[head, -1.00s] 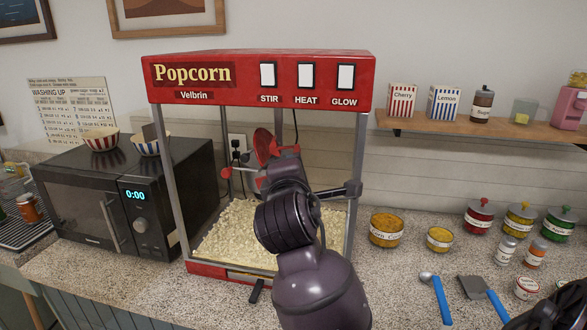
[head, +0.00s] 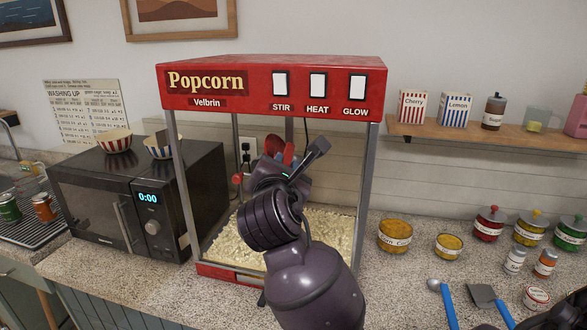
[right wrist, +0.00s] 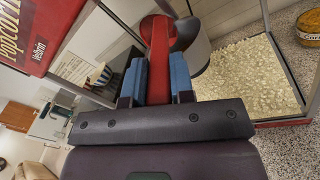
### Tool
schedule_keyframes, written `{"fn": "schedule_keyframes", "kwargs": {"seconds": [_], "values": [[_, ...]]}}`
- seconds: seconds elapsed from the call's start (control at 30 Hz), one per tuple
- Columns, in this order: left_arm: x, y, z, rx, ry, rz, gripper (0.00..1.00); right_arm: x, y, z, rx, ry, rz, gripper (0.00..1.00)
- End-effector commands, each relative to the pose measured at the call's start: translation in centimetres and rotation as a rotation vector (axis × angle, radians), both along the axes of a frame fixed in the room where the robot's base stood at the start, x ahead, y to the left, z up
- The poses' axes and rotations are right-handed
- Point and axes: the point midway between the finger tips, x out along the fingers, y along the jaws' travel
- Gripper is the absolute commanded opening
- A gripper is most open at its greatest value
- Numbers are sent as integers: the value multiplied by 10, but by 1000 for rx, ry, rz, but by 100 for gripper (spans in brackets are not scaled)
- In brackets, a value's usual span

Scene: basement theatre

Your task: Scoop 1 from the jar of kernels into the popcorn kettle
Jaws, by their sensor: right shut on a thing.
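My right gripper (head: 275,152) is shut on the handle of a red scoop (right wrist: 158,52), inside the popcorn machine. In the right wrist view its blue-padded fingers (right wrist: 158,80) clasp the handle. The scoop's round red end is beside or over the grey kettle (right wrist: 199,57); contact and contents cannot be told. In the head view the red scoop (head: 288,155) shows only partly and the arm hides most of the kettle. The open jar of kernels (head: 395,237), labelled corn, stands on the counter right of the machine. My left gripper is not in view.
The machine's posts (head: 365,190) and red top (head: 265,85) surround the gripper. Popcorn (head: 332,228) covers its floor. A smaller yellow-filled jar (head: 448,247), lidded jars and blue-handled utensils (head: 448,303) are to the right. A microwave (head: 95,205) stands left.

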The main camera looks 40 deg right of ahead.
Motion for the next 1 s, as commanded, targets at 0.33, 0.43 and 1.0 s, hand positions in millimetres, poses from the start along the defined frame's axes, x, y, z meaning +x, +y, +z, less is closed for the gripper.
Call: {"fn": "schedule_keyframes", "kwargs": {"seconds": [0.33, 0.43, 1.0], "values": [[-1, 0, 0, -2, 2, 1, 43, 18, 20, -3, -373, 319, 0, 0], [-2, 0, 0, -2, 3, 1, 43, 13, 27, -4, -386, 336, 4, 0], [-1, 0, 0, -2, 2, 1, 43, -22, 56, -4, -383, 331, 3, 0]]}}
